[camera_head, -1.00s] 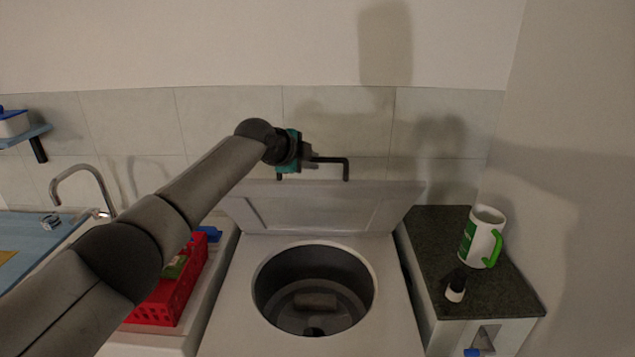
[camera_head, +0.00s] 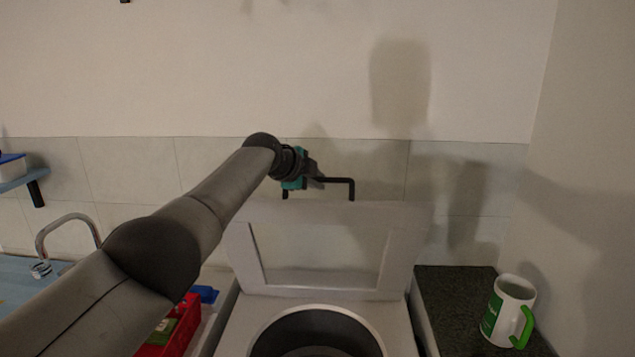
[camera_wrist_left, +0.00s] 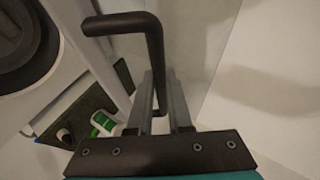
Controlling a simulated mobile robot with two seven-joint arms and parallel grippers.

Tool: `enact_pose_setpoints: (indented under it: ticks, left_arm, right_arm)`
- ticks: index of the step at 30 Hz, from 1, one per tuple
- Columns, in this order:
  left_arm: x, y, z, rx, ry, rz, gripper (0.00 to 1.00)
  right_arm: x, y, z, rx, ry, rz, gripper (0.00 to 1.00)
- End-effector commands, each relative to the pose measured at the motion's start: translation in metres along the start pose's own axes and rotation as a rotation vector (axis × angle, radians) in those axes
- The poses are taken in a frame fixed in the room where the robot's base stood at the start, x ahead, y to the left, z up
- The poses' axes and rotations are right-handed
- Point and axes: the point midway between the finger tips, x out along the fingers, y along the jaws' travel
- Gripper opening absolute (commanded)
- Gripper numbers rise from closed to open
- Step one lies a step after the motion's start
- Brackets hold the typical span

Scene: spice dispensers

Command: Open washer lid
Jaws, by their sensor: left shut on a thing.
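The washer lid (camera_head: 408,250) is raised and stands steeply at the back of the washer (camera_head: 240,325), its inner side facing me. The round drum opening (camera_head: 318,340) is uncovered, cut off by the lower picture edge. A black bar handle (camera_head: 351,188) is at the lid's top edge; it also shows in the left wrist view (camera_wrist_left: 122,24). My left gripper (camera_head: 314,180) is at this handle, its fingers shut on the bar. In the left wrist view the fingers (camera_wrist_left: 160,105) lie along both sides of the handle's end. My right gripper is not in view.
A dark counter (camera_head: 450,310) with a white and green mug (camera_head: 505,308) stands right of the washer. A red basket (camera_head: 185,330) and a faucet (camera_head: 68,218) are at left. The tiled wall (camera_head: 130,175) is close behind the lid.

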Motion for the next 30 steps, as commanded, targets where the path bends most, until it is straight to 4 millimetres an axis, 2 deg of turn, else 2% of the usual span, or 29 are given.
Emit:
enact_pose_setpoints:
  ticks: [11,12,15,30]
  left_arm:
    - [0.0006,0.0012,0.0004,0.000,-0.001,0.003,0.00]
    - [0.0005,0.0012,0.0005,0.000,-0.001,0.003,0.19]
    - [0.0004,0.0010,0.0005,0.000,-0.001,0.003,0.30]
    - [-0.0052,-0.0016,0.0017,0.001,0.001,-0.002,0.30]
  right_arm:
    - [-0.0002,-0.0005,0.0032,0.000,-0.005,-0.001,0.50]
    - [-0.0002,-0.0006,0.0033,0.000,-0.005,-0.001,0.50]
    - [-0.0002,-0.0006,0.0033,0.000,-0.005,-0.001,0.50]
    - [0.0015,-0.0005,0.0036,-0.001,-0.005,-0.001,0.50]
